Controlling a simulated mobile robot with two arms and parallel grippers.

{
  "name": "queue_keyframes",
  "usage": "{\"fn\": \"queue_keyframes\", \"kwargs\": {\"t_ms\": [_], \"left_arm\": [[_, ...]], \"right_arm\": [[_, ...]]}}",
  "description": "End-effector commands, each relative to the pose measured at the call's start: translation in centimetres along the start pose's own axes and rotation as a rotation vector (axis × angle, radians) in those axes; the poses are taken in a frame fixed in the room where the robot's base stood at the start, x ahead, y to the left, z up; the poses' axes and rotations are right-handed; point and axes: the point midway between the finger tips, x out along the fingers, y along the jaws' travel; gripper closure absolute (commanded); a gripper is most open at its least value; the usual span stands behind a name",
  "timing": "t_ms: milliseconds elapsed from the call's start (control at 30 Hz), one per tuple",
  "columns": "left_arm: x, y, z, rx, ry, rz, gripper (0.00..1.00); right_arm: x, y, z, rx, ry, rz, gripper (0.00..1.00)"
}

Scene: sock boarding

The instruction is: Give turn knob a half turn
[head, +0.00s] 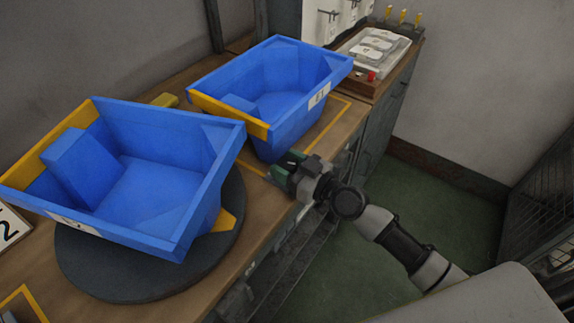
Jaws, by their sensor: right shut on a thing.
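My right gripper (287,172) is at the front edge of the wooden bench, just in front of the farther blue bin. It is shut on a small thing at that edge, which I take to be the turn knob. The jaws cover nearly all of it, so its shape and angle cannot be told. Green and dark parts show at the jaws. My left gripper is not in view.
A blue bin (185,150) stands tilted on a dark round turntable (100,270) at the left. Another blue bin (300,120) stands behind my right gripper. A tray with white pieces (375,45) and a red button (371,76) are at the far end. Green floor (430,200) is clear.

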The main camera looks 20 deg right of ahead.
Motion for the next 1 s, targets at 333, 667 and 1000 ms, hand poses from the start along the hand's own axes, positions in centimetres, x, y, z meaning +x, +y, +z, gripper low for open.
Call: {"fn": "queue_keyframes", "kwargs": {"t_ms": [333, 667, 1000], "left_arm": [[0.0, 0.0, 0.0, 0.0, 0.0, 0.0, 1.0], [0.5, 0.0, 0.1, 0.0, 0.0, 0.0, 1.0], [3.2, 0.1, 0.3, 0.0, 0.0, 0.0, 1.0]], "right_arm": [[0.0, 0.0, -0.1, 0.0, 0.002, 0.001, 0.25], [-1.3, 0.1, 0.2, -0.002, -0.001, 0.002, 0.25], [-8.4, 0.0, 0.5, -0.005, -0.004, -0.002, 0.25]]}}
